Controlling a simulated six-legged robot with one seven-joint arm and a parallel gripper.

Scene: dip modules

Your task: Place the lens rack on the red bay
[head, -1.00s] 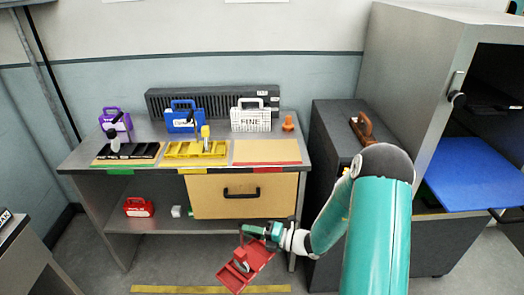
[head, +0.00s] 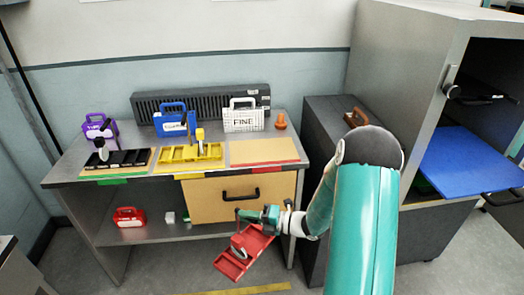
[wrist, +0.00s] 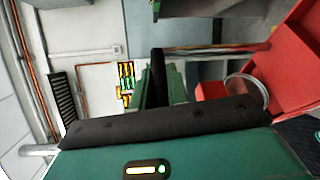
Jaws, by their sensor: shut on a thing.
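My gripper (head: 262,215) is shut on the red lens rack (head: 240,258), which hangs tilted in front of the desk, below the height of its top. In the wrist view the red rack (wrist: 292,88) shows at the right edge, with a clear round rim beside it. The red bay (head: 264,151) is the bare tan pad with a red front edge at the right of the desk top. It is empty, and the rack is apart from it, lower and nearer to me.
A yellow rack (head: 190,158) and a black rack (head: 118,161) sit on the bays to the left. Purple, blue and white cases (head: 243,119) and an orange knob (head: 281,122) stand behind. A drawer (head: 240,197) is under the red bay. A dark cabinet (head: 330,140) stands right.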

